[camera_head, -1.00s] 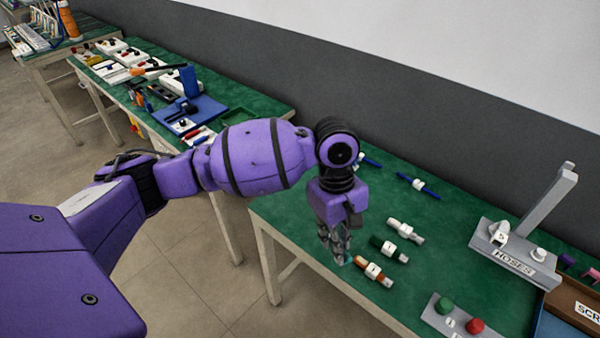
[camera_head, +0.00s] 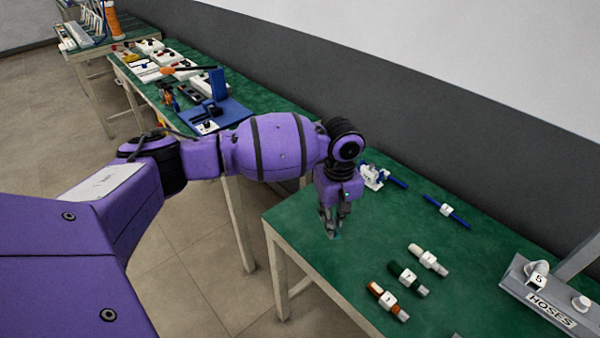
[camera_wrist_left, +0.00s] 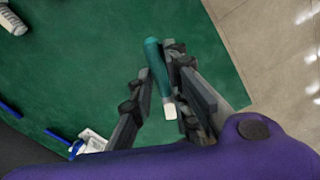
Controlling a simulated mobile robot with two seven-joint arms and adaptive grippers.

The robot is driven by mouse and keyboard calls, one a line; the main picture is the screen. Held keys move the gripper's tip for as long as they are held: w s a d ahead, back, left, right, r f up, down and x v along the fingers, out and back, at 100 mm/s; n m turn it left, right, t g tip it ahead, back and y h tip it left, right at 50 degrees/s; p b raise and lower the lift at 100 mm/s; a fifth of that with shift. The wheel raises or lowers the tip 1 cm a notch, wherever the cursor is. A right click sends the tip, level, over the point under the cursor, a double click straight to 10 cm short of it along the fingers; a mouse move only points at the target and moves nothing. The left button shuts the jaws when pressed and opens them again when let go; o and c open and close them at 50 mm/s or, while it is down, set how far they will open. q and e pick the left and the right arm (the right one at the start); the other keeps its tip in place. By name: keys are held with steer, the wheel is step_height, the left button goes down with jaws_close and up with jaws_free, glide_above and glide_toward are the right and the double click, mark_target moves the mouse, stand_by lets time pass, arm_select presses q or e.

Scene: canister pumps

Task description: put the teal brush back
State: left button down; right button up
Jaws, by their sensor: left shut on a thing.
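The teal brush (camera_wrist_left: 155,62) lies between the fingers of my left gripper (camera_wrist_left: 151,78) in the left wrist view, with a teal handle and a pale end. In the head view a small teal bit of the brush (camera_head: 335,236) shows under the fingertips of my left gripper (camera_head: 332,226). The gripper is shut on the brush, low over the near left corner of the green table. Whether the brush touches the table cannot be told. My right gripper is out of view.
On the green table (camera_head: 300,220), orange (camera_head: 388,300), dark green (camera_head: 408,279) and white (camera_head: 428,259) tagged cylinders lie to the right. Blue rods with white tags (camera_head: 446,210) lie behind. A grey HOSES stand (camera_head: 548,300) is at the far right. The middle is clear.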

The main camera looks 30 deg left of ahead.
arm_select(q)
steer(key=shift+w+f, duration=0.75)
steer(key=shift+w, duration=0.1)
step_height(320, 180, down, 3)
steer(key=shift+f+b, duration=0.1)
steer(key=shift+b, duration=0.25)
steer(key=shift+a, duration=0.1)
steer(key=c, duration=2.1)
jaws_free()
steer(key=o, duration=0.4)
steer(key=shift+o, duration=0.2)
